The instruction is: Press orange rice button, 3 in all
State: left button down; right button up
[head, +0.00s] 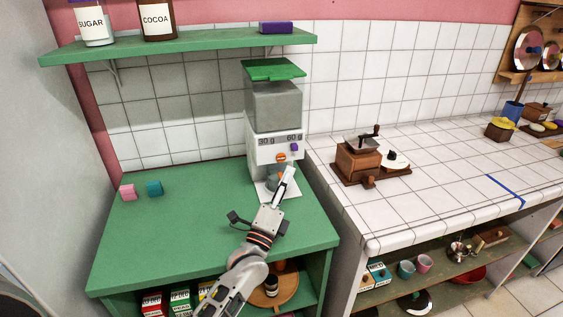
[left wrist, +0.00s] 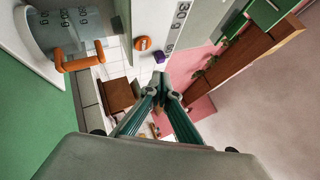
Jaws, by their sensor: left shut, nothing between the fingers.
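The white rice dispenser (head: 262,150) stands on the green counter against the tiled wall, with a grey hopper and a green lid. Its orange button (head: 281,157) is on the front face, below the marks "30 g" and "60 g"; a purple button (head: 295,147) is to its right. Both the orange button (left wrist: 142,43) and the purple button (left wrist: 159,57) show in the left wrist view. My left gripper (head: 290,170) is shut and empty, just in front of the dispenser and apart from the orange button. A clear measuring cup with an orange handle (left wrist: 85,61) stands at the dispenser, partly hidden in the head view.
A pink block (head: 128,192) and a teal block (head: 154,188) lie on the green counter (head: 190,220), whose middle is clear. A wooden grinder (head: 358,160) stands on the white tiled counter to the right. A green shelf (head: 180,47) with jars hangs above.

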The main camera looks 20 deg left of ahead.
aim_at(281, 158)
pick_arm(q)
jog(key=shift+w+a+b, duration=0.2)
jog(key=shift+w+a, duration=0.4)
jog(key=shift+w, duration=0.25)
jog(key=shift+w+a+b, duration=0.2)
jog(key=shift+w+a, duration=0.35)
jog(key=shift+w, duration=0.25)
jog(key=shift+w+a, duration=0.2)
jog(key=shift+w, duration=0.15)
jog(key=shift+w+a, duration=0.25)
jog(key=shift+w, duration=0.05)
dwell(1.0)
jog(key=shift+s+d, duration=0.1)
jog(key=shift+s+d+p, duration=0.3)
jog(key=shift+s+d, duration=0.05)
jog(key=shift+s, duration=0.25)
